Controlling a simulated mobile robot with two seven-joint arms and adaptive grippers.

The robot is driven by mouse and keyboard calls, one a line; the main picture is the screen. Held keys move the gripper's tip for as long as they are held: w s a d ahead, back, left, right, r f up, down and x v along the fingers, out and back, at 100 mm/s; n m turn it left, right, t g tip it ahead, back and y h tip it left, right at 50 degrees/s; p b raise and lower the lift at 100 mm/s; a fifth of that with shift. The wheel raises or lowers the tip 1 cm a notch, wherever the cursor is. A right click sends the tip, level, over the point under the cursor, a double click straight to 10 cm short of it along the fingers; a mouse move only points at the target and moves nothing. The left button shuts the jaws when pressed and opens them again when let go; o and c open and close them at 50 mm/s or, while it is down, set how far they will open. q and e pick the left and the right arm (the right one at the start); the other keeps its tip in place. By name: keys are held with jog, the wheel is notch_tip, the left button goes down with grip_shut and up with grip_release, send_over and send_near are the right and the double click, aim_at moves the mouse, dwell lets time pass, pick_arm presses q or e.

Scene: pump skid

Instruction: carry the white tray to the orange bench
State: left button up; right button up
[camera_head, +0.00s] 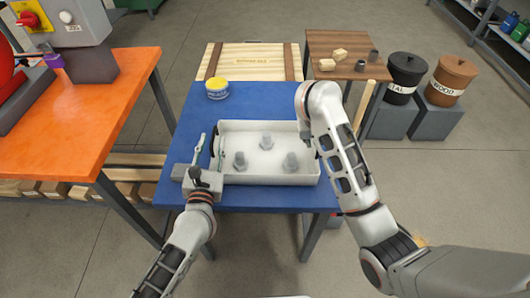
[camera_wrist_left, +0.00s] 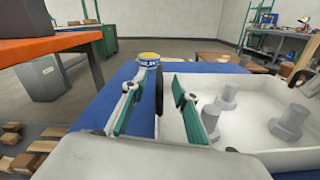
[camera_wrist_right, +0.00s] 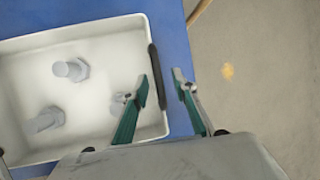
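The white tray (camera_head: 270,180) sits on the blue table (camera_head: 190,125) and holds three grey bolt-like parts. It has a black handle on each short side, seen in the left wrist view (camera_wrist_left: 159,90) and the right wrist view (camera_wrist_right: 156,75). My left gripper (camera_head: 209,145) is open, one finger outside the left wall and one inside, with the handle between them. My right gripper (camera_wrist_right: 160,85) is open, its fingers on either side of the right wall and handle; in the head view my right arm mostly hides it. The orange bench (camera_head: 85,120) stands left of the table.
A yellow-and-blue tin (camera_head: 217,88) stands on the table behind the tray. A machine (camera_head: 80,35) occupies the orange bench's back; its front is clear. Behind are a wooden crate (camera_head: 250,62) and a brown table (camera_head: 340,42). Two bins (camera_head: 405,75) (camera_head: 452,80) stand right.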

pick_arm(q)
grip_shut()
pick_arm(e)
grip_shut()
pick_arm(q)
jog(key=shift+w+r, duration=0.1)
jog(key=shift+r, duration=0.05)
pick_arm(e)
jog(key=shift+r, duration=0.1)
